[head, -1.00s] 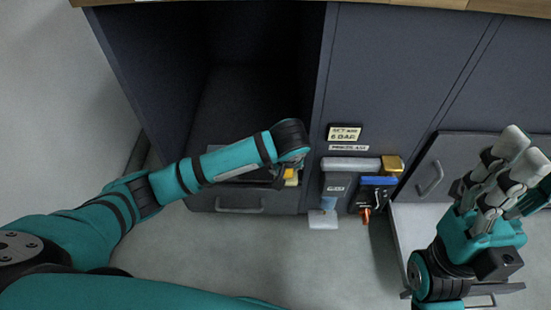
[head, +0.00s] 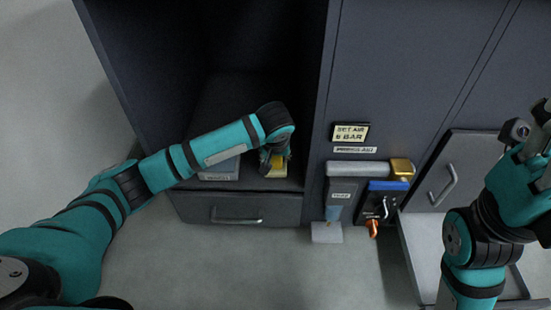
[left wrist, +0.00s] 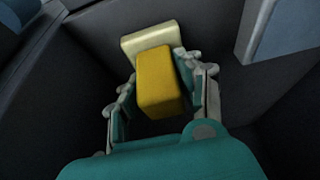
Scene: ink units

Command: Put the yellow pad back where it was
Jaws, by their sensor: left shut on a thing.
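The yellow pad (left wrist: 158,85) is a block between the fingers of my left gripper (left wrist: 163,98) in the left wrist view. The gripper is shut on it. A flat cream-coloured piece (left wrist: 150,41) lies just beyond the pad's far end; I cannot tell whether they touch. In the head view my left gripper (head: 268,160) is inside the open cabinet compartment (head: 235,98), near its front right. The arm hides much of the pad there. My right gripper (head: 530,150) is at the right edge, partly cut off, and its fingers are unclear.
A grey-blue labelled box (head: 220,170) stands left of the left gripper in the compartment. A closed drawer (head: 235,210) is below. Right of the compartment, a grey holder (head: 342,200) and a blue-topped device (head: 388,200) project from the cabinet front. An open drawer (head: 417,250) is at lower right.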

